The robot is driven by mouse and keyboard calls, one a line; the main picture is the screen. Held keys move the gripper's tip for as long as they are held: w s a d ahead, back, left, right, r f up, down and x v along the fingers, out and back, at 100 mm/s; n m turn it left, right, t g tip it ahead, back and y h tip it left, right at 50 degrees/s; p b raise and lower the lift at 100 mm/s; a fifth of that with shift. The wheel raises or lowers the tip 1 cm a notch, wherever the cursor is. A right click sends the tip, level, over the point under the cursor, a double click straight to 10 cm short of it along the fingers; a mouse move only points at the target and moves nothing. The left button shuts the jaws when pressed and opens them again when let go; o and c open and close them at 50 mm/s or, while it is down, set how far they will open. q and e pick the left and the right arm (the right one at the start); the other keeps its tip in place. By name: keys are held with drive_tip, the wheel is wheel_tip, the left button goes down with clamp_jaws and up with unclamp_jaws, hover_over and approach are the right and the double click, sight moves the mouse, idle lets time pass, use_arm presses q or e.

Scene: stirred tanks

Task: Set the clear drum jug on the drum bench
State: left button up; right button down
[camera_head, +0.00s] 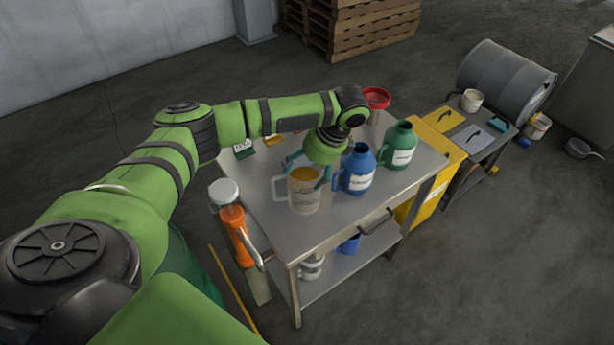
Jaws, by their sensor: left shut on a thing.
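A clear jug (304,198) with an amber top, a pale label and a handle on its left is at the front of the steel table (260,205). My left gripper (308,170) comes down on it from above, its teal fingers shut on the jug's upper part. I cannot tell whether the jug's base touches the table. A small grey bench (480,150) next to the grey drum (500,80) at the right looks like the drum bench. A white cup-like vessel (472,100) and dark tools on coloured plates stand on it. My right gripper is not in view.
A blue jug (357,168) and a green jug (399,145) stand right of the clear jug. A red funnel (376,97) is behind my arm. A pan (580,149) lies on the floor at right.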

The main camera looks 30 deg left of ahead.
sight(307, 179)
use_arm(q)
wheel_tip(307, 179, down, 3)
drive_tip(key=shift+p, duration=0.55)
drive_tip(key=shift+f, duration=0.5)
drive_tip(key=o, duration=1.6)
drive_tip(key=shift+f, duration=0.15)
drive_tip(key=shift+o, duration=0.2)
drive_tip(key=b+v, duration=0.2)
drive_tip(key=v, duration=1)
